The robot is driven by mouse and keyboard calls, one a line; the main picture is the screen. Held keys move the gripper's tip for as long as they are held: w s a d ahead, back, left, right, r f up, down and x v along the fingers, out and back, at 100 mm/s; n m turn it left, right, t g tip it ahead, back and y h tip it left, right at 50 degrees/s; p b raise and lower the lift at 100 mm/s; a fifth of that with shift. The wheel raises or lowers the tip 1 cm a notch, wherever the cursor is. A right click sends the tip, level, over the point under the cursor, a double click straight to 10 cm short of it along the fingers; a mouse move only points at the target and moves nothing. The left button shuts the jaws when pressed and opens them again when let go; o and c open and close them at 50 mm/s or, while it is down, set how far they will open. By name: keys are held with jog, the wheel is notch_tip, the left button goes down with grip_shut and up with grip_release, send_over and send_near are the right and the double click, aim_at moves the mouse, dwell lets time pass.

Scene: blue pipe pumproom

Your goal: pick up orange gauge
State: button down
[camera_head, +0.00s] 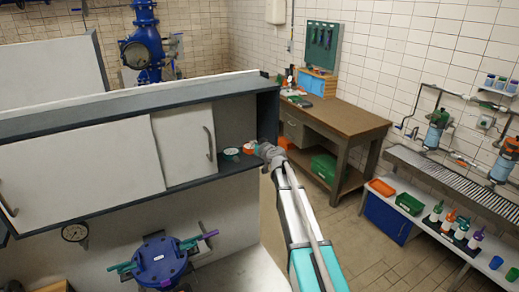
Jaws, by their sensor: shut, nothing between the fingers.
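Two small round gauges sit at the open right end of the grey cabinet's shelf. The right one, an orange gauge (249,148), is close to my gripper. My gripper (262,151) is at the shelf's right end, just right of the orange gauge. It is shut and empty. The fingertips are small in view, and I cannot tell whether they touch the gauge.
The cabinet (85,168) has sliding doors and a dark frame around the shelf opening. Below it are a blue valve (160,262) and a dial gauge (75,232). A wooden workbench (340,118) stands behind. The tiled floor (350,238) at right is clear.

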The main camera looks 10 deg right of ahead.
jog(key=shift+w+f+b, duration=0.1)
jog(key=shift+f+b, duration=0.65)
jog(key=f+v, duration=0.1)
jog(key=v, duration=0.8)
jog(key=shift+s+f, duration=0.2)
jog(key=shift+f, duration=0.05)
jog(key=shift+r, duration=0.1)
jog(key=shift+w+r+p, duration=0.15)
jog(key=shift+r+p, duration=0.45)
jog(key=shift+p, duration=0.05)
jog(key=shift+r, duration=0.15)
